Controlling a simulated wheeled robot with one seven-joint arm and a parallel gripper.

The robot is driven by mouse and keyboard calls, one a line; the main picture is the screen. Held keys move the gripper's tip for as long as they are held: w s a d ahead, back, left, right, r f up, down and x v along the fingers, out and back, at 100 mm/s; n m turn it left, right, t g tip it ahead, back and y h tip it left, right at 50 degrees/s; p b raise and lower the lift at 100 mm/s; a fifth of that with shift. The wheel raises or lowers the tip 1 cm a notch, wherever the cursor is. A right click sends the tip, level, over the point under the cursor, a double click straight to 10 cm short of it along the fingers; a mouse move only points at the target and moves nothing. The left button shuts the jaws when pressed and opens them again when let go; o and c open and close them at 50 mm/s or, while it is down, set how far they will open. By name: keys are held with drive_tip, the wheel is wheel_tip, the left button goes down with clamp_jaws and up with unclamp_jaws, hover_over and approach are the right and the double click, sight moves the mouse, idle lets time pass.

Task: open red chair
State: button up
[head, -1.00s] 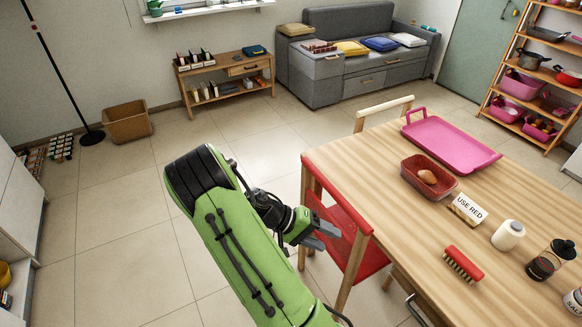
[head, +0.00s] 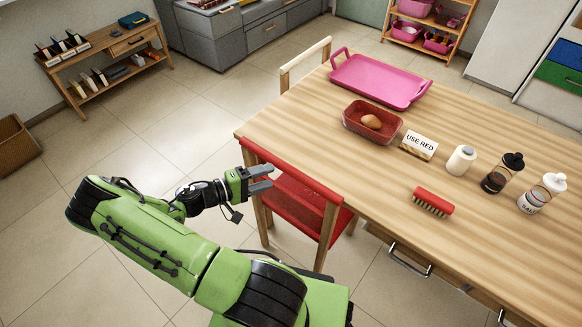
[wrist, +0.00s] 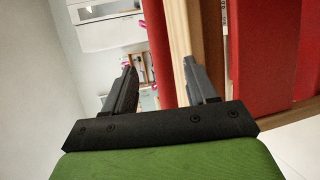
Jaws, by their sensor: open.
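The red chair (head: 296,207) stands at the left side of the wooden table, with a red backrest and seat on a pale wood frame. My gripper (head: 266,180) is open, its fingers pointing at the chair's backrest. In the wrist view the open fingers (wrist: 160,80) sit apart, with the chair's wooden post (wrist: 184,50) and red backrest parts showing beyond and between them. I cannot tell whether a finger touches the chair. The chair's lower legs are partly hidden by my arm.
The wooden table (head: 480,140) holds a pink tray (head: 382,80), a red dish (head: 360,127) with an egg-like item, a "USE RED" sign (head: 419,144), a red brush (head: 433,202) and several bottles. A pale chair (head: 305,62) stands behind.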

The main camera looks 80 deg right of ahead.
sight(294, 168)
drive_tip(key=x, duration=1)
drive_tip(key=shift+b, duration=0.45)
drive_tip(key=shift+f, duration=0.1)
clamp_jaws()
